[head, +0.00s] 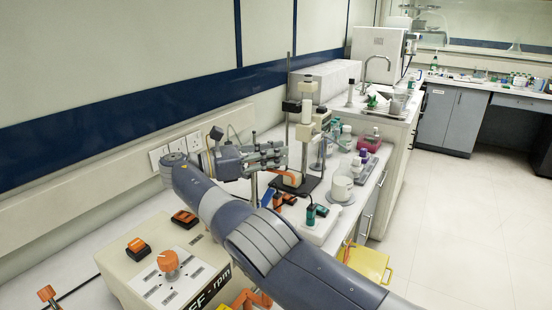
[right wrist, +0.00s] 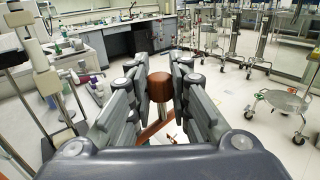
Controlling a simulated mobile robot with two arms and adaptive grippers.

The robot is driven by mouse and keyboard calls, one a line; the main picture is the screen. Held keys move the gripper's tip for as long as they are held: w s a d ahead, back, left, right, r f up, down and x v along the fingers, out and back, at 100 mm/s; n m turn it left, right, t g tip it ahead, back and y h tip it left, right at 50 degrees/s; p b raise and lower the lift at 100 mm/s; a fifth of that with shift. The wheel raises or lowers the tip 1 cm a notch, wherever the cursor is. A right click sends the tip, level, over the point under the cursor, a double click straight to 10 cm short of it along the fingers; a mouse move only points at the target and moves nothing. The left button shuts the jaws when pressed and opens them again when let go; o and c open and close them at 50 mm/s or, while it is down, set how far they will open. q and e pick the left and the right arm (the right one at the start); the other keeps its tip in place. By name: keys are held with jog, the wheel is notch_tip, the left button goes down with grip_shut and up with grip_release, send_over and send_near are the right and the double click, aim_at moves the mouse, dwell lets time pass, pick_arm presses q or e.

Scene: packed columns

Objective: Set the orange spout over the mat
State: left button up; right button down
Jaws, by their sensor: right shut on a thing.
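The orange spout (head: 284,173) shows just below the fingers of my right gripper (head: 270,155) in the head view, beside the dark stand. In the right wrist view its round orange-brown end (right wrist: 160,85) sits between the two fingers of my right gripper (right wrist: 160,95), and an orange bar runs down below it. My right gripper is shut on the spout. A small pale round mat (head: 340,199) seems to lie under a white cup on the bench; I cannot tell for sure that it is the task's mat. My left gripper is not in view.
A tall lab stand (head: 306,135) rises right behind the gripper. A white cup (head: 341,186), bottles and a purple-topped container (head: 361,158) crowd the bench to the right. A control box (head: 165,270) with an orange knob stands in front. The wall is close at left.

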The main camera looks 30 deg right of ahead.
jog(key=shift+f, duration=0.1)
dwell(0.4)
jog(key=c, duration=1.5)
grip_release()
jog(key=shift+o, duration=0.2)
notch_tip(320, 180, up, 10)
